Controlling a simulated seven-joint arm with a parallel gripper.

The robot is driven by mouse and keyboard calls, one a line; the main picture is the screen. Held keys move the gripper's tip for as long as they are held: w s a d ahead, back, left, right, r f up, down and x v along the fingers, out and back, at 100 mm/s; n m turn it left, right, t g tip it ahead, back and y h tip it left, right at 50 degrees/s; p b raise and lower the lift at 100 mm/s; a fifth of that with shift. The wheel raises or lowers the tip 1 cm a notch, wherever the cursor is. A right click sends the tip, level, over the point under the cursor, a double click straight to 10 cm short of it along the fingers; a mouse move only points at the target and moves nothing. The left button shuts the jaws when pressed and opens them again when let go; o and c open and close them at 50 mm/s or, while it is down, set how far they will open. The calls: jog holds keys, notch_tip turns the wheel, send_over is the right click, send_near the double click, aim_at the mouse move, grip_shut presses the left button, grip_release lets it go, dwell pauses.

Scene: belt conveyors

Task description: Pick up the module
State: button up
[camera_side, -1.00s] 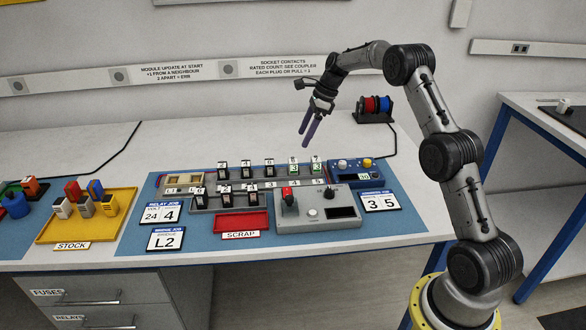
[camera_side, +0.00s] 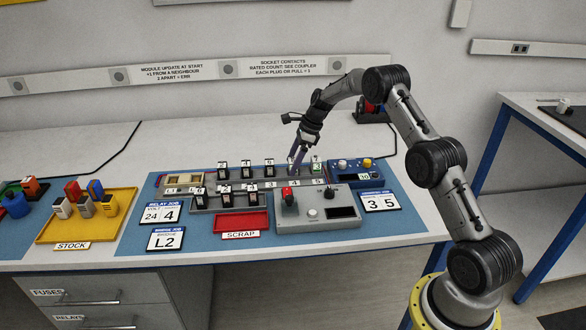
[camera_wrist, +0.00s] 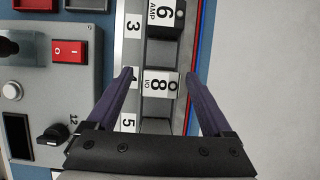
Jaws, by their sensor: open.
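A white-topped module marked 8 and I/O (camera_wrist: 160,83) sits in the back rack, in line with the hidden label between 3 and 5. My gripper (camera_wrist: 158,73) is open, with one finger on each side of this module. A gap shows between the module and the right finger; whether either finger touches it cannot be told. In the side view my gripper (camera_side: 293,166) points down at the rack and mostly hides this module. A module marked 6 and AMP (camera_wrist: 162,15) sits beside label 3.
A grey control box (camera_side: 320,215) with a red switch lies in front. The red scrap tray (camera_side: 241,222) and yellow stock tray (camera_side: 88,228) are to the left.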

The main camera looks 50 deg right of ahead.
aim_at(289, 160)
grip_shut()
dwell(0.3)
jog(key=shift+r, duration=0.1)
jog(key=shift+r, duration=0.5)
notch_tip(289, 160, up, 2)
jog(key=shift+r, duration=0.25)
jog(key=s+a+r, duration=0.2)
jog(key=s+r, duration=0.2)
jog(key=s, duration=0.2)
jog(key=s+a+r, duration=0.2)
jog(key=s+r, duration=0.3)
jog(key=s, duration=0.2)
jog(key=shift+a+r, duration=0.2)
jog(key=shift+a, duration=0.2)
